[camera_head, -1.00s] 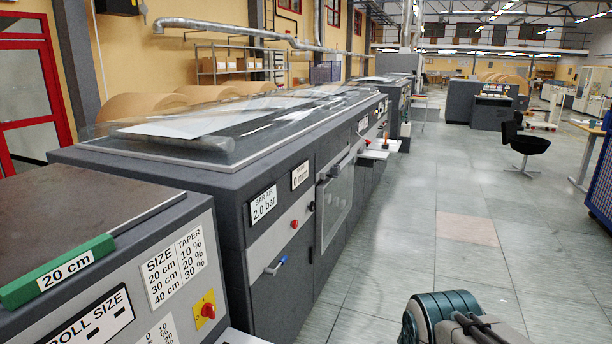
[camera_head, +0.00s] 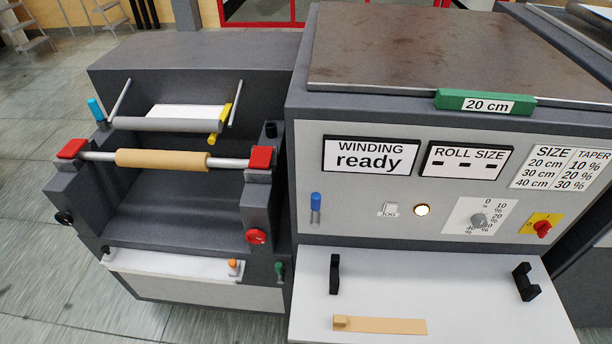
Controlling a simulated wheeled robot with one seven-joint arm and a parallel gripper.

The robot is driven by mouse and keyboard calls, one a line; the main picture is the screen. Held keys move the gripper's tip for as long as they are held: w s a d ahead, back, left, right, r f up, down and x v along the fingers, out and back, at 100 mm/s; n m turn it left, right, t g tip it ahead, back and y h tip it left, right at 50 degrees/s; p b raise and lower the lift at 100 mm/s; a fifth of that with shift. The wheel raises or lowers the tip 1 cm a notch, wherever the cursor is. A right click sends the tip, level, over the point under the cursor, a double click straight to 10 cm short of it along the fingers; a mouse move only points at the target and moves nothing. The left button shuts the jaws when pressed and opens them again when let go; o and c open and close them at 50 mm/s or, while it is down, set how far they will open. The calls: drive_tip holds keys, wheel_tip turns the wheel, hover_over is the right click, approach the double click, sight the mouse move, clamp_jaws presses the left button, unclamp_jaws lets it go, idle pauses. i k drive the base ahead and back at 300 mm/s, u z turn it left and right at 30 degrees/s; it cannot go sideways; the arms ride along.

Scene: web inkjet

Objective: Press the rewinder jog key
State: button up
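The rewinder jog key (camera_head: 390,210) is a small pale square key marked JOG on the light grey front panel (camera_head: 350,180) of the rewinder. A lit round lamp (camera_head: 422,210) sits just right of it, and a blue-topped lever (camera_head: 316,207) is to its left. Above, a display (camera_head: 371,156) reads "WINDING ready", with a "ROLL SIZE" display (camera_head: 467,161) beside it showing dashes. My gripper is not in view.
A white shelf (camera_head: 430,285) with two black brackets juts out below the panel. To the left, the winding stand holds a brown core (camera_head: 162,159) on a shaft between red clamps. A taper dial (camera_head: 478,220) and a red-yellow switch (camera_head: 543,228) are at right.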

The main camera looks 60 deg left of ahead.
sight(389, 208)
drive_tip(key=u, duration=2.4)
drive_tip(key=k, duration=0.25)
drive_tip(key=z, duration=0.6)
drive_tip(key=i, duration=0.4)
drive_tip(key=u, duration=0.1)
